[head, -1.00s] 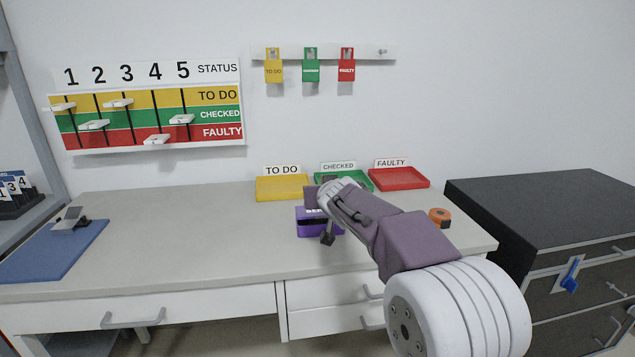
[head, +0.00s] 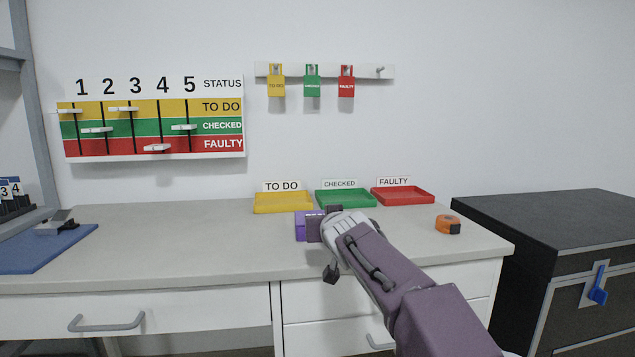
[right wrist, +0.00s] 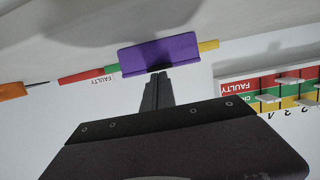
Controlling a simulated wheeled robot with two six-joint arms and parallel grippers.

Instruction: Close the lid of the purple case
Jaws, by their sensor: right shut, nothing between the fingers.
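The purple case (head: 302,226) stands on the grey desk in front of the yellow and green trays. My right gripper and wrist cover much of it in the head view, so I cannot tell how far its lid is open. In the right wrist view a plain purple panel of the case (right wrist: 158,50) fills the top middle. My right gripper (right wrist: 158,76) is shut and empty, with its fingertips at the panel's lower edge in that view. I cannot tell whether they touch it. My left gripper is not in view.
Yellow (head: 283,203), green (head: 346,198) and red (head: 403,196) trays stand along the back of the desk. An orange roll (head: 448,224) lies to the right. A blue mat (head: 40,250) lies at the left. The desk's left middle (head: 180,235) is clear.

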